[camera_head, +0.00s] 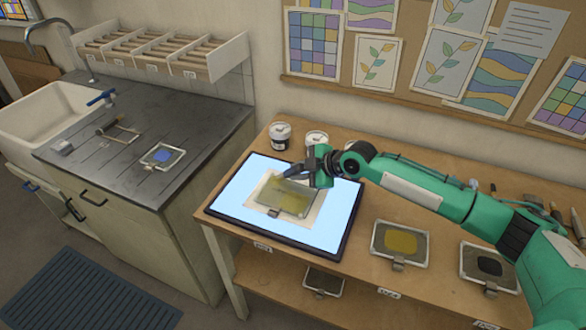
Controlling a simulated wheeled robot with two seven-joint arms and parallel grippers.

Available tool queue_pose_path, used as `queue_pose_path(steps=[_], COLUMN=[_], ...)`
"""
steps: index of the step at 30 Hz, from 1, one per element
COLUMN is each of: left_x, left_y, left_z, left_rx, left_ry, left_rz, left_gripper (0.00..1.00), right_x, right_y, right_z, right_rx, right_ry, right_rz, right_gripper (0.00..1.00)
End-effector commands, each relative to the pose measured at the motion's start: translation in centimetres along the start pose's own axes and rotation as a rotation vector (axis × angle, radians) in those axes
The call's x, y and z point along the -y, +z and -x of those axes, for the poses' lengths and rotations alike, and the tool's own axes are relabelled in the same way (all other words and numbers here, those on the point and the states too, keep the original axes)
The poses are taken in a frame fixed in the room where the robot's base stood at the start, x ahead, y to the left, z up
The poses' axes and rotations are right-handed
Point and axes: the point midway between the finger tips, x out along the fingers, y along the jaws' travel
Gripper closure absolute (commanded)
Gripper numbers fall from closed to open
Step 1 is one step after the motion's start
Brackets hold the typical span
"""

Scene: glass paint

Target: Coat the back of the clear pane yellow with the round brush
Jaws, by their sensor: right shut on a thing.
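The clear pane (284,203) is over a pale sheet on the lit panel (337,222). It looks tinted yellowish, with a small clip at its front edge. I cannot tell whether it lies flat or is slightly raised. My right gripper (291,172) is at the pane's back edge, its dark fingers pointing left. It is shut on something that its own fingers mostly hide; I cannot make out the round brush. A framed tray with yellow (401,242) lies on the bench right of the panel. My left gripper is not in view.
Two jars, one dark-bodied (280,136) and one pale-lidded (317,139), stand behind the panel. A tray with black (489,264) lies at the right. A tray with blue (161,156) lies on the dark counter by the sink (45,112). My right arm spans the bench's back right.

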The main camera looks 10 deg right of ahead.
Motion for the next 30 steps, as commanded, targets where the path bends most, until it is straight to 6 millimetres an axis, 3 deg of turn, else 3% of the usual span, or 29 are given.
queue_pose_path(steps=[30], left_x=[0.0], left_y=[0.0], left_z=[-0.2], left_rx=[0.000], left_ry=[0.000], left_rz=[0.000], left_gripper=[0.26], right_x=[2.0], right_y=[2.6], right_z=[4.5], right_rx=[0.003], right_ry=[-0.001], right_rz=[0.000], right_gripper=[1.00])
